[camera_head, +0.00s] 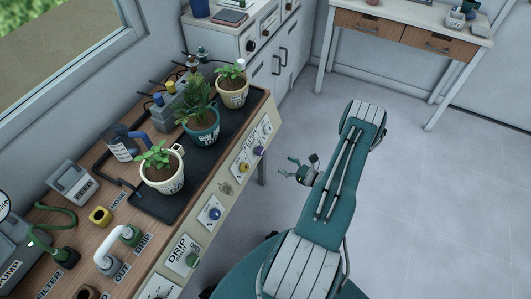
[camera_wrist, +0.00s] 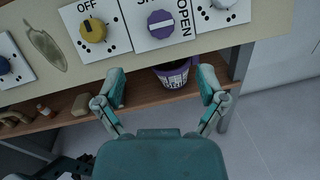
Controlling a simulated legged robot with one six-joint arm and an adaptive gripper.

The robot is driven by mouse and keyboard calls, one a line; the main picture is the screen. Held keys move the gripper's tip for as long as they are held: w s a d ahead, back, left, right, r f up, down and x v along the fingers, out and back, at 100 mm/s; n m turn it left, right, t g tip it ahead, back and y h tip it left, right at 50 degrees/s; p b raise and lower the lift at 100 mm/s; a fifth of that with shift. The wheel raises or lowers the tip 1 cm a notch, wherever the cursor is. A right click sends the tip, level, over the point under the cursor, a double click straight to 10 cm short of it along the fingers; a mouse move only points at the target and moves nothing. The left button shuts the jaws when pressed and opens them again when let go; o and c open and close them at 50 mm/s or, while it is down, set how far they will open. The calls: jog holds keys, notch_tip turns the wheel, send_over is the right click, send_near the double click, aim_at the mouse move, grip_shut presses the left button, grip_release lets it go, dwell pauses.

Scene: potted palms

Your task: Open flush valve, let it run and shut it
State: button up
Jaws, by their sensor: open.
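The flush valve is a purple knob (camera_head: 258,151) on a white plate at the far end of the sloping front panel, under a partly readable "FLUSH" label. The wrist view shows this purple knob (camera_wrist: 162,24) at top centre, with a pale bar lying across it and "OPEN" on its right. The lettering above it is cut off. My gripper (camera_wrist: 162,75) has its fingers spread below the knob, apart from it, with nothing between them. In the head view my gripper (camera_head: 295,168) hangs over the floor, right of the panel.
A yellow knob (camera_wrist: 93,30) sits left of the purple one. Potted plants stand in a black tray (camera_head: 181,198) on the bench. A lower shelf (camera_wrist: 60,117) holds a purple pot (camera_wrist: 173,77) and small items. White cabinets (camera_head: 280,60) stand behind. The floor (camera_head: 440,190) at right is clear.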

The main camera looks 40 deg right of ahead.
aim_at(263, 152)
jog(key=x, duration=1)
jog(key=shift+w+f, duration=0.1)
jog(key=shift+w, duration=0.3)
jog(key=c, duration=1.1)
